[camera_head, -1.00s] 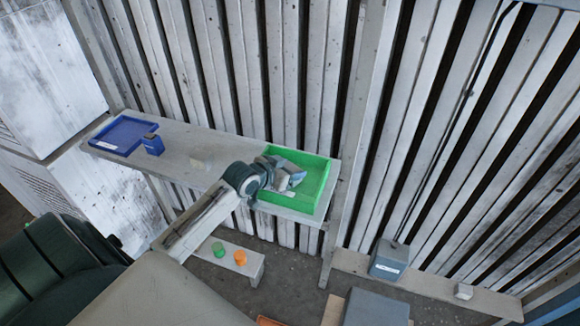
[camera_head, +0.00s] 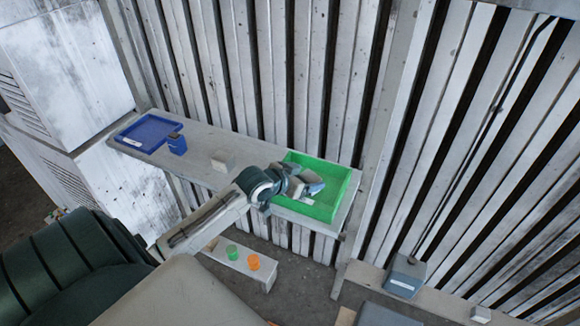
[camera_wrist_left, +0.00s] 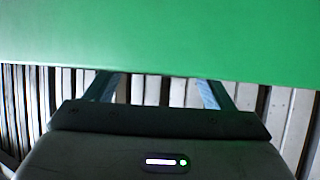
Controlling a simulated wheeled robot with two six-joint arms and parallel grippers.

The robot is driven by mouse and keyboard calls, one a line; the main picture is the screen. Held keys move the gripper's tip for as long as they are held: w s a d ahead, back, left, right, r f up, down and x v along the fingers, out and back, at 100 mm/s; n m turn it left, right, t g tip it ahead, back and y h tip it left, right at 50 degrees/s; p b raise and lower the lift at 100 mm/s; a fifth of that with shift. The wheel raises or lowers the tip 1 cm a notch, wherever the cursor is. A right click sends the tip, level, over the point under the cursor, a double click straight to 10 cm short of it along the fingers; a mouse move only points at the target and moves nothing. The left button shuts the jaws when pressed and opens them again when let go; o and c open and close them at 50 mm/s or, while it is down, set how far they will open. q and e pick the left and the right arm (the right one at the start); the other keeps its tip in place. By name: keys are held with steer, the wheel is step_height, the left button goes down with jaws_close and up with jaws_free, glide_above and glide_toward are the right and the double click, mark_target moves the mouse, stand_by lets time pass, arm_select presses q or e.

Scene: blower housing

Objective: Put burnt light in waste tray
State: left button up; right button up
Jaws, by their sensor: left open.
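My left gripper (camera_head: 312,186) is open at the green tray (camera_head: 338,202), over its left part in the head view. In the left wrist view the two fingers (camera_wrist_left: 157,90) are spread, and a plain green surface (camera_wrist_left: 160,40) fills the top of the picture. I see nothing between the visible parts of the fingers; the fingertips are hidden behind the green. A blue tray (camera_head: 128,140) lies at the bench's far left. The tray labels are too small to read, so I cannot tell which is the waste tray. I cannot make out a burnt light. My right gripper is not in view.
On the bench (camera_head: 205,170) stand a dark blue box (camera_head: 177,146) and a pale block (camera_head: 223,160). A low bench below holds a green cylinder (camera_head: 232,252) and an orange cylinder (camera_head: 253,262). A grey box (camera_head: 405,277) stands at lower right. A slatted wall closes the back.

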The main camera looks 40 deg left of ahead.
arm_select(q)
steer(key=v, duration=0.8)
steer(key=shift+s+a, duration=0.15)
steer(key=shift+s, duration=0.1)
steer(key=shift+s+r, duration=0.4)
steer(key=shift+s, duration=0.2)
steer(key=shift+c, duration=0.3)
